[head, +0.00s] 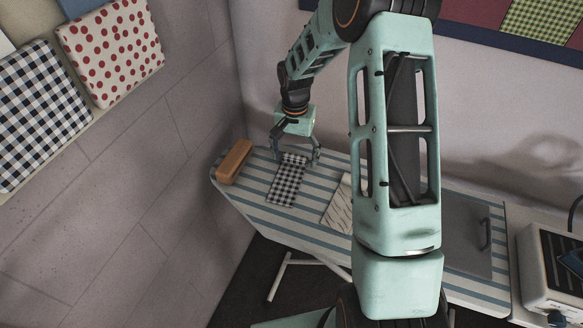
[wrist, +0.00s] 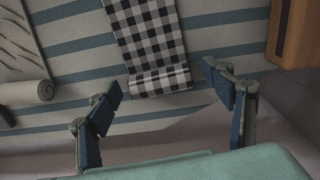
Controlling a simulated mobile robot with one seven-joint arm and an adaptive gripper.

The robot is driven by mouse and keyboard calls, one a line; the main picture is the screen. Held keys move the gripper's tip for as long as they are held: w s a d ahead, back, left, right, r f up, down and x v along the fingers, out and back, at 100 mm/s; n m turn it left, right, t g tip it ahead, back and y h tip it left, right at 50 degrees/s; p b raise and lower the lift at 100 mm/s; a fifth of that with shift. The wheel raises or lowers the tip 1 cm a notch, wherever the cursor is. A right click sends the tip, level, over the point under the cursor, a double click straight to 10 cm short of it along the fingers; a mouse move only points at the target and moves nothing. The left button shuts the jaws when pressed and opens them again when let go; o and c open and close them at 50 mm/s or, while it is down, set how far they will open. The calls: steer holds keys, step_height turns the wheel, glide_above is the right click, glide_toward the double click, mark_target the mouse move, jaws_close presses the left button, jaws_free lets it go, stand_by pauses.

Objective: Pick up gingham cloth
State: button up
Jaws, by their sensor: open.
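The black-and-white gingham cloth (head: 286,182) lies on the striped ironing board (head: 250,204), with one end rolled up. In the wrist view the gingham cloth (wrist: 146,30) hangs down the picture from the top edge, and its rolled end is nearest my gripper. My gripper (head: 295,153) is over the cloth's far end in the head view. In the wrist view my gripper (wrist: 165,88) is open and empty, its fingers apart on either side of the rolled end. I cannot tell how high the fingertips are above it.
A brown block (head: 234,161) lies left of the cloth, near the board's tip. A pale patterned cloth (head: 338,203) lies to the right, also with a rolled end in the wrist view (wrist: 46,90). A grey panel (head: 468,240) and an appliance (head: 548,270) are farther right. A wall stands behind.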

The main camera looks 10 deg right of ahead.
steer(key=c, duration=1.2)
steer(key=shift+o, duration=0.2)
steer(key=shift+r, duration=0.15)
